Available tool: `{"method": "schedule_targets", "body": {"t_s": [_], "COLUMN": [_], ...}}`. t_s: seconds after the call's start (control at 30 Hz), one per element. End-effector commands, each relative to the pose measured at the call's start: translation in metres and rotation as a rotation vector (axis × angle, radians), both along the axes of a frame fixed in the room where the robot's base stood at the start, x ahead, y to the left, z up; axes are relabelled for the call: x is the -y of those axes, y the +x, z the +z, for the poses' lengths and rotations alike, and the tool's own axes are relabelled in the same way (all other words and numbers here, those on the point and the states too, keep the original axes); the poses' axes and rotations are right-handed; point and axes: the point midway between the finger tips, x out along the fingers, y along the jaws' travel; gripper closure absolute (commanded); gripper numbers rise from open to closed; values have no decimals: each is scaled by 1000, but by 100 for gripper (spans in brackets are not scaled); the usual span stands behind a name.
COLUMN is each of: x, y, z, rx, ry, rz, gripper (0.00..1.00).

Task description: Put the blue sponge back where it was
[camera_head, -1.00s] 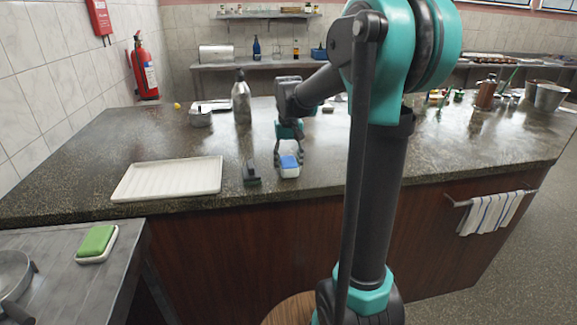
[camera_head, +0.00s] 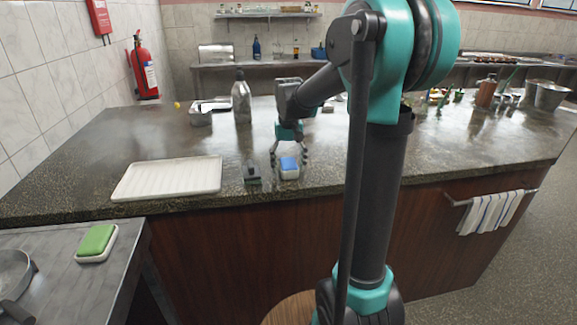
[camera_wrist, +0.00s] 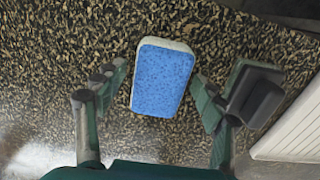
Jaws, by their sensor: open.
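The blue sponge (camera_head: 289,163) sits on the dark speckled counter near its front edge, with a white layer or base under its blue top. I cannot tell whether that white part is a dish or the sponge itself. In the wrist view the sponge (camera_wrist: 162,80) lies between my fingers, with a small gap on each side. My gripper (camera_head: 289,154) is open around or just above it; in the wrist view its fingers (camera_wrist: 160,85) are spread apart.
A small dark block (camera_head: 251,174) stands close left of the sponge; it also shows beside the right finger in the wrist view (camera_wrist: 258,97). A white ribbed tray (camera_head: 168,178) lies further left. A green sponge (camera_head: 96,239) rests in a white dish on the lower side table.

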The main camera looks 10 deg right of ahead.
Motion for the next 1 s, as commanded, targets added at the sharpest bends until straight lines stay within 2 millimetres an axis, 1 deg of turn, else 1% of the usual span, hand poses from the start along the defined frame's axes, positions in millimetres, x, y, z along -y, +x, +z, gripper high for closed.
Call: {"method": "schedule_targets", "body": {"t_s": [0.17,0.4,0.6,0.7,0.8,1.0], "x": [0,0,0,0,0,0], "y": [0,0,0,0,0,0], "z": [23,72,104,113,118,120], "rx": [0,0,0,0,0,0], "ry": [0,0,0,0,0,0], "rz": [0,0,0,0,0,0], "gripper": [30,30,30,30,30,30]}}
